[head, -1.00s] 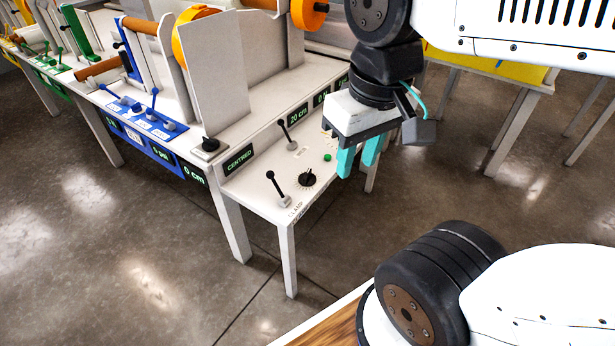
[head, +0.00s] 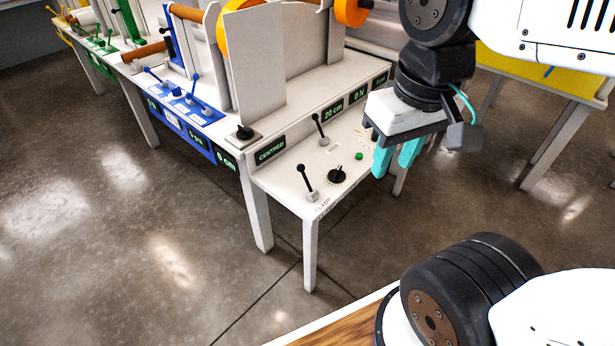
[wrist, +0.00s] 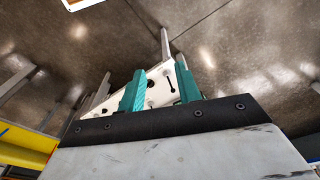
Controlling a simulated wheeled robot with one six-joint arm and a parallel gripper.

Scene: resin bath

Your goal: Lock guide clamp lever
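The clamp lever (head: 306,180) is a black-knobbed stick on a white base at the front corner of the white control panel (head: 284,185), beside a partly legible "CLAMP" label. It leans up and to the left. A similar second lever (head: 320,130) stands farther back. My gripper (head: 396,160) has two teal fingers, apart and empty, above the panel's right side and away from the clamp lever. In the wrist view, the open gripper (wrist: 160,85) points toward the panel (wrist: 158,95); dark controls show between the fingers, but I cannot tell which is the clamp lever.
A black dial (head: 337,175) and green button (head: 359,156) sit near the levers. A "CENTRED" display (head: 271,151) and black knob (head: 245,132) are at the left. An upright white plate (head: 254,70) rises behind. Open floor (head: 150,240) lies in front.

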